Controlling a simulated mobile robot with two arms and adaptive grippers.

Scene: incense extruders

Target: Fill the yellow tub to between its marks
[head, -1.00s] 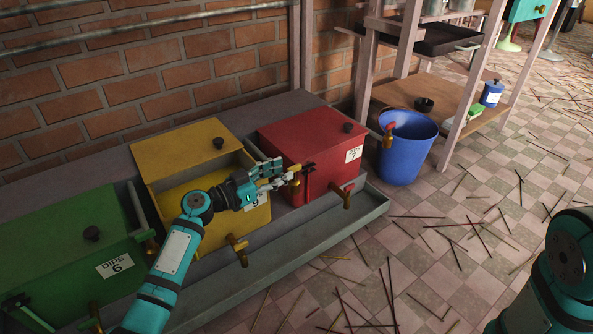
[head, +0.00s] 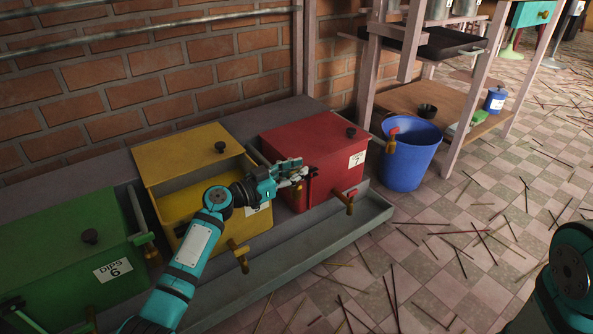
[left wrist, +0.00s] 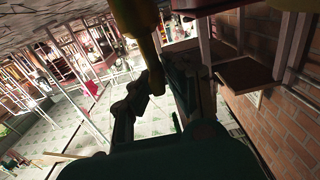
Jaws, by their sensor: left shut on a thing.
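The yellow tub (head: 160,205) stands between the green and red tubs, its top partly open and a yellow inside showing. Its brass tap (head: 238,252) is low at the front. My arm covers much of its front and label, and I cannot make out its marks or level. My left gripper (head: 292,173) is right of the yellow tub, in front of the red tub's (head: 285,135) left part. It is shut on a small brass-coloured piece (left wrist: 140,30), which shows in the left wrist view; what it is I cannot tell. My right gripper is out of view.
The green tub (head: 60,265) is at left. A grey trough (head: 330,240) runs along the front. A blue bucket (head: 412,165) stands at right below a red-handled brass tap (head: 391,140). Thin sticks lie scattered over the tiled floor. A shelf (head: 400,98) is behind the bucket.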

